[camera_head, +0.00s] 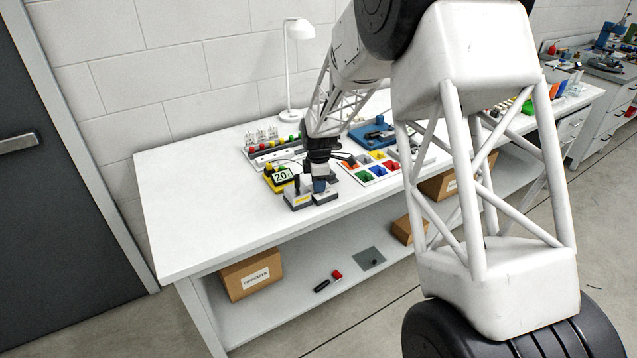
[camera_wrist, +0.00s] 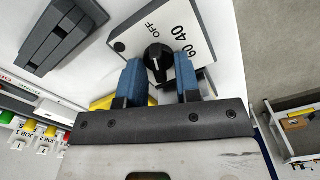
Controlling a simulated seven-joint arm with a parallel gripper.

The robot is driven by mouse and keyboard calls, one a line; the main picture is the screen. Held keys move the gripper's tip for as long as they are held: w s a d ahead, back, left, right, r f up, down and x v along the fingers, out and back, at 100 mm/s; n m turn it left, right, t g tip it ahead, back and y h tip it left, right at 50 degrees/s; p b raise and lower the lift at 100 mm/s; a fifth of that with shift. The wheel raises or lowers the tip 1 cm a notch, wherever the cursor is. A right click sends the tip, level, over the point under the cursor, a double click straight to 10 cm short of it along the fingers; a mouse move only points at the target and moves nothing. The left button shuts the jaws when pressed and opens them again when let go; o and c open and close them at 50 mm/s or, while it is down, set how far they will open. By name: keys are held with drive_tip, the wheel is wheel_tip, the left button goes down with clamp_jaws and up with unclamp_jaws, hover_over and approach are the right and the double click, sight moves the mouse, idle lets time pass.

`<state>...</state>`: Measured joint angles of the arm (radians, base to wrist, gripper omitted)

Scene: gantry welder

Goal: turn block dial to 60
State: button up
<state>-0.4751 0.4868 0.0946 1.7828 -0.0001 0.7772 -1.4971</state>
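The block dial (camera_wrist: 157,60) is a round black knob on a white plate (camera_wrist: 128,46) marked OFF, 40 and 60. I cannot tell for sure which mark the knob points at. In the wrist view my gripper (camera_wrist: 161,78) is open, with one blue fingertip on each side of the knob and white plate showing between them. Contact with the knob is not clear. In the head view my gripper (camera_head: 320,187) points down over the right one of two small grey blocks (camera_head: 327,198), and it hides the dial there.
A tray of coloured bins (camera_head: 369,167) lies right. The table's front left is clear.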

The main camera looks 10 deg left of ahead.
drive_tip(key=c, duration=0.4)
drive_tip(key=shift+o, duration=0.2)
drive_tip(key=shift+m, duration=0.4)
drive_tip(key=m, duration=0.3)
drive_tip(key=shift+w, duration=0.1)
drive_tip(key=m, duration=0.4)
drive_tip(key=shift+w, duration=0.1)
drive_tip(key=m, duration=0.5)
drive_tip(key=shift+w+m, duration=0.15)
drive_tip(key=shift+m, duration=0.15)
drive_tip(key=m, duration=0.4)
drive_tip(key=shift+d, duration=0.15)
drive_tip(key=shift+m, duration=0.3)
